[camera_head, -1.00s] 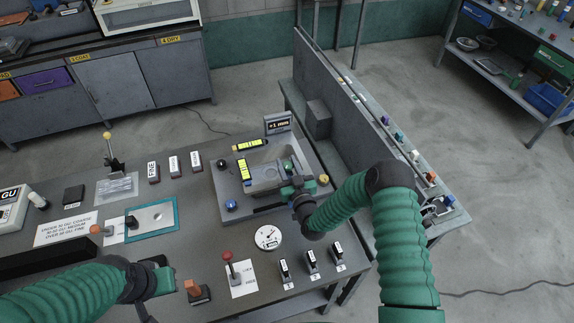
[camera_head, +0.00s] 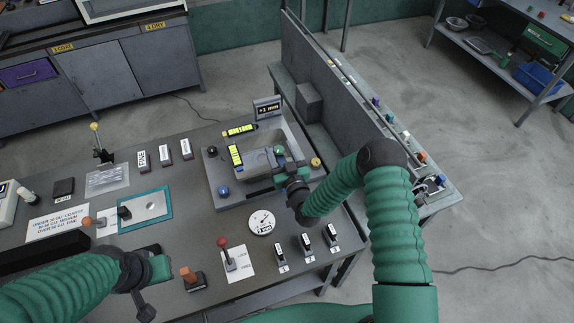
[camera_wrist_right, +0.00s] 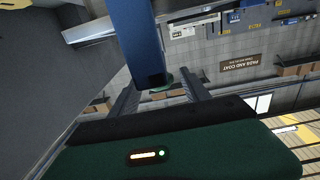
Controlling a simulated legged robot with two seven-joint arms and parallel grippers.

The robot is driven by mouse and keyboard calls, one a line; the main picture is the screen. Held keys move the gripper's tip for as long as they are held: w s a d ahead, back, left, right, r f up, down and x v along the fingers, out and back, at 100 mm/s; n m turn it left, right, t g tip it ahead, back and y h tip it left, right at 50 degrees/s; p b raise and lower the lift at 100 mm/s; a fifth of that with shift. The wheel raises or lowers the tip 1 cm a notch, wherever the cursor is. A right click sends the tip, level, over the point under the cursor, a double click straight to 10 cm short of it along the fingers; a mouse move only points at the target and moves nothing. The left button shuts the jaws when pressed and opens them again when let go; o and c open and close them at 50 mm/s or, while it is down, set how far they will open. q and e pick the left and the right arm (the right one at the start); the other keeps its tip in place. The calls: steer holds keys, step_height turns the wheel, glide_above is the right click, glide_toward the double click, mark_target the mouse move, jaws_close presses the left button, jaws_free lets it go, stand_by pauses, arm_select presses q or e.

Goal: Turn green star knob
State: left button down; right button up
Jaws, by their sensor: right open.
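A small green knob (camera_head: 280,150) sits on the right part of the grey machine with the tray-like base (camera_head: 226,199). Its star shape is too small to make out. My right gripper (camera_head: 283,161) is right at the knob, with its fingers partly hidden by its own body. In the right wrist view my fingers (camera_wrist_right: 160,92) are apart, and a small green piece (camera_wrist_right: 168,91) shows between their tips; contact cannot be told. A blue bar (camera_wrist_right: 142,40) crosses the upper part of that view. My left gripper (camera_head: 150,275) is at the lower left, its dark fingers apart and empty.
Around the machine are a blue knob (camera_head: 223,192), a yellow knob (camera_head: 316,163) and a "+1 mm" display (camera_head: 267,108). A round gauge (camera_head: 261,222), a red-topped lever (camera_head: 223,243) and several black switches stand in front. A grey partition (camera_head: 345,95) rises to the right.

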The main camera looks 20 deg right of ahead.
steer(key=s+b, duration=0.4)
steer(key=s, duration=1.1)
steer(key=shift+s+d, duration=0.2)
steer(key=shift+s, duration=0.05)
